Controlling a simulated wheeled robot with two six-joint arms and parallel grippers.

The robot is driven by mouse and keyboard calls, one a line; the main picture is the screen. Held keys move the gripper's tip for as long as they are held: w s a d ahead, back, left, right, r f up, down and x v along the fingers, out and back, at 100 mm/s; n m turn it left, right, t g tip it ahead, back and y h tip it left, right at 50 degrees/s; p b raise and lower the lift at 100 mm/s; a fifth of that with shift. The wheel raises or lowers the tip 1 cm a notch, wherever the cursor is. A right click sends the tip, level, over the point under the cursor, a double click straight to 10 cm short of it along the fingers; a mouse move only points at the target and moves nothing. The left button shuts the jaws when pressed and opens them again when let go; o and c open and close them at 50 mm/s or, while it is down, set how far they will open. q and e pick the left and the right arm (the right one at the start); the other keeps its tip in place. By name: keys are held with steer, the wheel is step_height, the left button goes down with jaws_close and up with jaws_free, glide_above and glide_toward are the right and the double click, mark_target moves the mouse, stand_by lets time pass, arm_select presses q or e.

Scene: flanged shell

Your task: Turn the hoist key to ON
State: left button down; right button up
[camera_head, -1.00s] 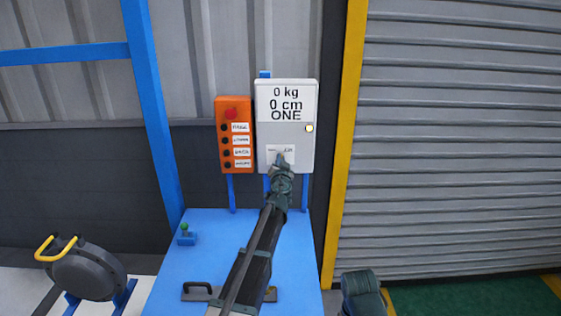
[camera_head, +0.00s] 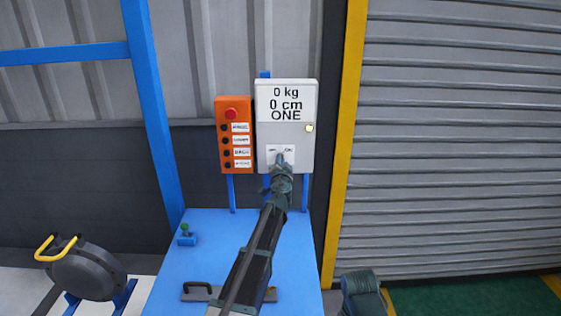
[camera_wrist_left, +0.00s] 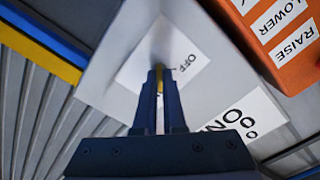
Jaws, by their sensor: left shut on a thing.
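The hoist key sits on the lower part of the grey control box (camera_head: 297,137), over a white OFF/ON label (camera_head: 272,149). In the left wrist view the key (camera_wrist_left: 160,78) is a small yellowish piece between my left fingertips (camera_wrist_left: 158,74). My left gripper (camera_head: 281,162) is shut on the key, in front of the box. In the left wrist view the word OFF shows beside the fingers; the ON side is hidden there. The key's exact angle is mostly hidden by the fingers. My right gripper cannot be made out; only a dark part of my right arm shows at the bottom.
The orange button box (camera_head: 235,134) with a red button hangs just left of the control box. A grey shutter (camera_head: 460,140) is at right.

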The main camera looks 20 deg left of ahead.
arm_select(q)
steer(key=c, duration=1)
jaws_free()
steer(key=v, duration=1.4)
